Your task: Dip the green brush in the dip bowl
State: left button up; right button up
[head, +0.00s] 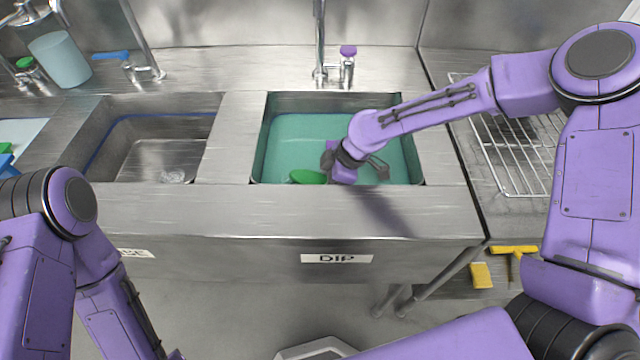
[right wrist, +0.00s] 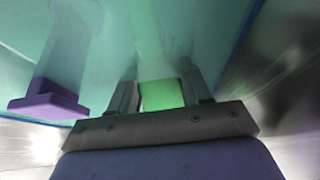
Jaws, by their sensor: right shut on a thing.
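The dip bowl (head: 262,165) is the sink basin above the "DIP" label, filled with teal liquid. My right gripper (head: 331,166) reaches into this basin from the right, low at its front half. It is shut on the green brush (head: 307,177), whose green part shows just left of the gripper. In the right wrist view the green brush handle (right wrist: 162,95) sits between the two fingers (right wrist: 158,97), with teal around it. How deep the brush is in the liquid is unclear. My left arm shows at the lower left, but its gripper is out of the frame.
A second, empty-looking basin (head: 160,158) lies to the left. A faucet (head: 319,45) with a purple-topped knob (head: 347,52) stands behind the dip basin. A wire rack (head: 500,150) is on the right. A yellow tool (head: 513,250) and yellow block (head: 481,275) are lower right.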

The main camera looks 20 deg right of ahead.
notch_tip(320, 180, up, 23)
jog(key=p, duration=1.8)
jog(key=shift+f+p, duration=0.2)
jog(key=shift+p, duration=0.2)
dwell(0.3)
